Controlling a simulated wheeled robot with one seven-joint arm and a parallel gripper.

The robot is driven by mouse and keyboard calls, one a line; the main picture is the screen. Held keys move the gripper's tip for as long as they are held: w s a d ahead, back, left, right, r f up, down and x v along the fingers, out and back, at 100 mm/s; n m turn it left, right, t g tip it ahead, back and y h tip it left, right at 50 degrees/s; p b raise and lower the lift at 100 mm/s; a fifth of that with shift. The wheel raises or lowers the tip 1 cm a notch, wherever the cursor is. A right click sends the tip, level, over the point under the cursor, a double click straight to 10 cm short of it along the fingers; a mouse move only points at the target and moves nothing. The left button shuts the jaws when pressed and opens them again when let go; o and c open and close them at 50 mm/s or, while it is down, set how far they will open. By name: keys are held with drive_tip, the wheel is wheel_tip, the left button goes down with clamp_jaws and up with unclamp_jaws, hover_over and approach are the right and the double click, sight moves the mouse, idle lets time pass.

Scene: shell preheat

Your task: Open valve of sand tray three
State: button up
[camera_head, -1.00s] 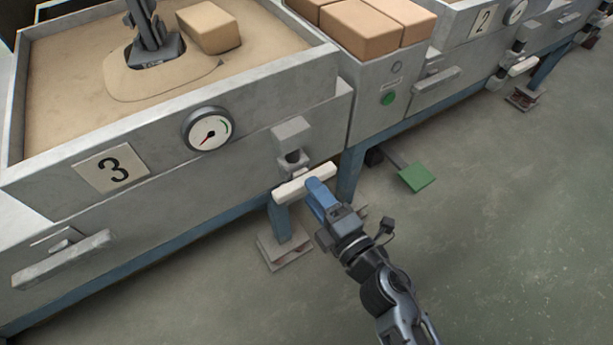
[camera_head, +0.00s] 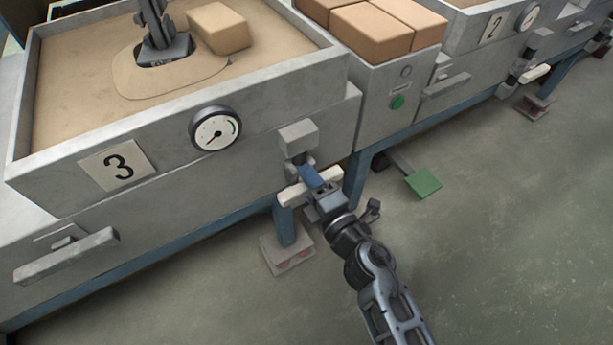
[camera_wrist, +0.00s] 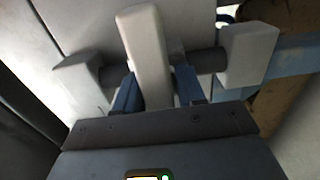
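Sand tray three (camera_head: 60,180) fills the left of the head view, marked by a plate with a 3 (camera_head: 118,166). Its valve is at the right end of the front wall, below a grey block (camera_head: 298,137). The valve handle (camera_head: 291,197) is a pale bar lying across the valve. My gripper (camera_head: 312,177) is at the handle, its blue fingers hiding the middle. In the wrist view the handle (camera_wrist: 148,50) stands between the fingers (camera_wrist: 158,92), with no clear gap on either side. A dark pipe (camera_wrist: 200,62) runs crosswise behind it.
A round gauge (camera_head: 216,129) is on the tray wall left of the valve. A box with a green button (camera_head: 398,102) stands to the right. A green pedal (camera_head: 424,183) and a table leg (camera_head: 286,228) are near my arm.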

clamp_jaws()
drive_tip(key=shift+n, duration=0.4)
drive_tip(key=n, duration=0.2)
drive_tip(key=shift+f+n, duration=0.1)
drive_tip(key=shift+n, duration=0.3)
drive_tip(key=n+b, duration=0.1)
drive_tip(key=n, duration=0.2)
drive_tip(key=shift+n, duration=0.4)
drive_tip(key=n+b, duration=0.1)
drive_tip(key=n, duration=0.4)
drive_tip(key=n+b, duration=0.1)
drive_tip(key=n, duration=0.4)
drive_tip(key=shift+n, duration=0.4)
drive_tip(key=shift+o, duration=2.2)
unclamp_jaws()
